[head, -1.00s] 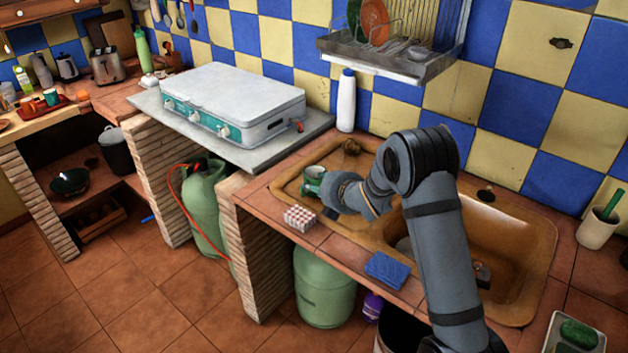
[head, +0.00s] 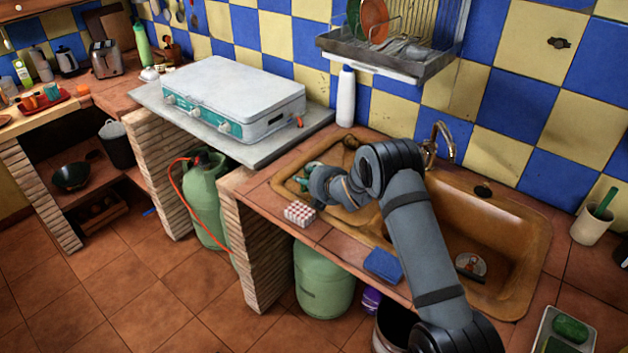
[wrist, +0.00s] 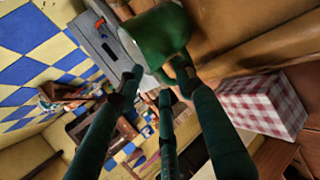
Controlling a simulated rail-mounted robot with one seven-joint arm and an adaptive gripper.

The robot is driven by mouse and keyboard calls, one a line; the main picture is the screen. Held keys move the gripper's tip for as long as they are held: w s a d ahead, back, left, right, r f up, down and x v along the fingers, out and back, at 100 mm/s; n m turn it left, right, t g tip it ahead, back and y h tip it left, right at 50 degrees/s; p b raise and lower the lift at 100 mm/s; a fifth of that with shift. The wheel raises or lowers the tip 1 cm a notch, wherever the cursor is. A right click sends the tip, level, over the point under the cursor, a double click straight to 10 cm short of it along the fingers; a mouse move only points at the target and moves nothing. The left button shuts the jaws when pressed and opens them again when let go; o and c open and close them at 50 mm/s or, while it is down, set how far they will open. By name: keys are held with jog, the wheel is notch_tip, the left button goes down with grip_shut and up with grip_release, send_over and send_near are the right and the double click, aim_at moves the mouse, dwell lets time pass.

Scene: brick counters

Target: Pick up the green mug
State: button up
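The green mug (wrist: 160,32) shows close up at the top of the wrist view, tilted in the picture, with its pale opening to the left. My gripper (wrist: 160,78) has its dark green fingers spread apart, their tips just below the mug. The right fingertip overlaps the mug's lower edge; I cannot tell whether it touches. In the head view my gripper (head: 304,180) is low over the left part of the sink unit, and it and my wrist largely hide the mug there.
A red-and-white checked box (head: 299,213) stands close by on the counter edge; it also shows in the wrist view (wrist: 262,103). A white bottle (head: 346,97) stands behind, under the dish rack (head: 390,55). A blue sponge (head: 384,264) and the sink basin (head: 505,235) lie to the right.

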jog(key=shift+c, duration=1.3)
grip_shut()
jog(key=shift+r, duration=0.1)
